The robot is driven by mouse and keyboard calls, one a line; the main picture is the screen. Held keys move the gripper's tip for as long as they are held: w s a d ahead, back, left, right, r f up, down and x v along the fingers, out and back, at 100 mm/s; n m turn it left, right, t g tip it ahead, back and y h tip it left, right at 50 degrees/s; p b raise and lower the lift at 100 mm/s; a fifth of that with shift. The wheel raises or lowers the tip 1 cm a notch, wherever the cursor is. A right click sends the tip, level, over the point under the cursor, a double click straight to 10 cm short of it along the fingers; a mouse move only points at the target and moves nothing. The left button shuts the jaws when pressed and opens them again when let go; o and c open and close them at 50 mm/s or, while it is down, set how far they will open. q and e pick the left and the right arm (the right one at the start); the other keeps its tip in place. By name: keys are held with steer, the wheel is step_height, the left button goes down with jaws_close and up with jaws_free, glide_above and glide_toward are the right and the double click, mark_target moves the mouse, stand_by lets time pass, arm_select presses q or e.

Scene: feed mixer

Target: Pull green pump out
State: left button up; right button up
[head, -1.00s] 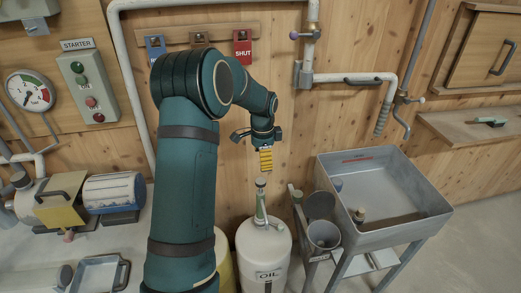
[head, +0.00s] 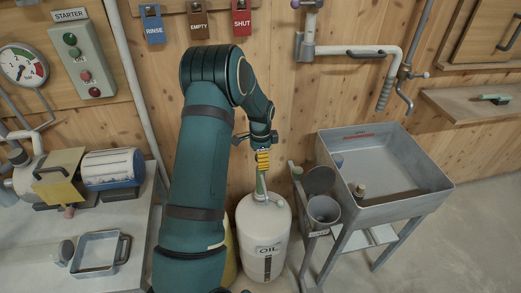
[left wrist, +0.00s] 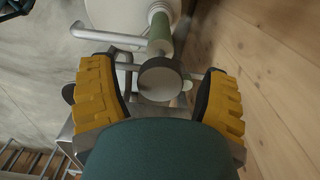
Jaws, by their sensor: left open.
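The green pump (head: 260,187) stands upright in the top of the white oil drum (head: 257,226), which is labelled OIL. In the left wrist view the pump's pale green body (left wrist: 159,32) and dark round cap (left wrist: 160,79) show. My left gripper (head: 263,163) points down just over the pump's top. Its yellow pads stand apart at either side of the cap in the left wrist view (left wrist: 161,95), with a gap visible at each side. The gripper is open and holds nothing. My right gripper is out of view.
A grey sink (head: 395,200) on legs stands right of the drum, with a metal bucket (head: 323,212) at its near side. A bench (head: 125,243) with a motor (head: 112,167) and a tray (head: 98,253) is at left. A wooden wall is close behind.

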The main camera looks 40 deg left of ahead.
arm_select(q)
steer(key=shift+f, duration=0.5)
jaws_close()
steer(key=c, duration=0.8)
jaws_free()
steer(key=shift+r, duration=0.1)
jaws_close()
